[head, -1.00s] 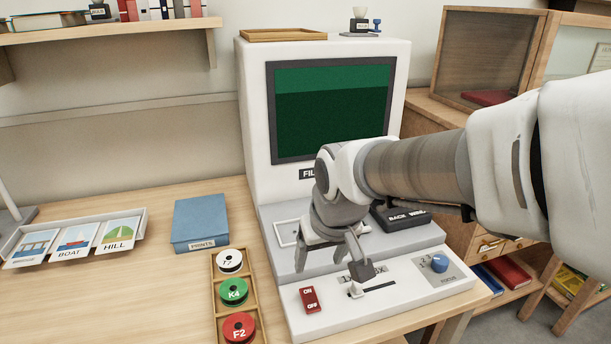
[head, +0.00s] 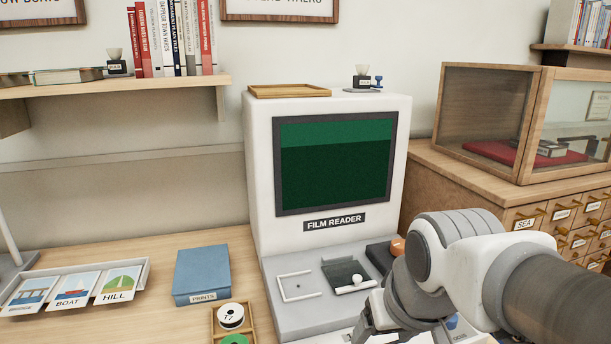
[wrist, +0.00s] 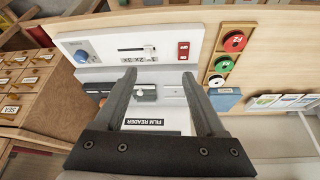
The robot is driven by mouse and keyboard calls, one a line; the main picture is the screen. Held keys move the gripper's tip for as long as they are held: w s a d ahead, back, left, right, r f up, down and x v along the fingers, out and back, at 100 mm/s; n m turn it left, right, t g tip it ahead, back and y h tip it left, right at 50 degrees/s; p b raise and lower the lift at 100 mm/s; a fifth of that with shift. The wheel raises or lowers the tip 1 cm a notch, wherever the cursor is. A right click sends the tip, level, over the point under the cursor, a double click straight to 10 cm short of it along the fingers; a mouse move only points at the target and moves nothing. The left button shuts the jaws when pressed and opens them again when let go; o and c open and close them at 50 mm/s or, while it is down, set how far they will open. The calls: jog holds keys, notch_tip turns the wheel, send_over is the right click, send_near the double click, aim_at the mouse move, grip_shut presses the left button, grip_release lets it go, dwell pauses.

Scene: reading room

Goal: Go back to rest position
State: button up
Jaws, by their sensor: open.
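My gripper (head: 400,325) is low in the head view, in front of the right part of the film reader's base, and its fingertips are partly cut off by the lower edge. In the wrist view my gripper (wrist: 165,80) has its two fingers spread wide with nothing between them. The white film reader (head: 257,150) stands on the desk with a dark green screen. Its base also shows in the wrist view (wrist: 105,48), apart from the fingers, with a slider (wrist: 148,50), a red switch (wrist: 183,50) and a blue knob (wrist: 81,57).
A wooden tray of reels (head: 217,322), a blue PRINTS box (head: 202,275) and a card rack (head: 140,275) lie on the desk to the left. A glass-fronted case (head: 485,100) stands on a drawer cabinet (head: 425,170) at right. A shelf (head: 150,88) hangs at upper left.

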jog(key=s+d+m, duration=0.1)
jog(key=s+d, duration=0.2)
jog(key=s, duration=0.2)
notch_tip(320, 180, up, 14)
jog(key=p, duration=1.3)
jog(key=shift+s+d+f+t+h, duration=0.15)
jog(key=shift+t+h, duration=0.15)
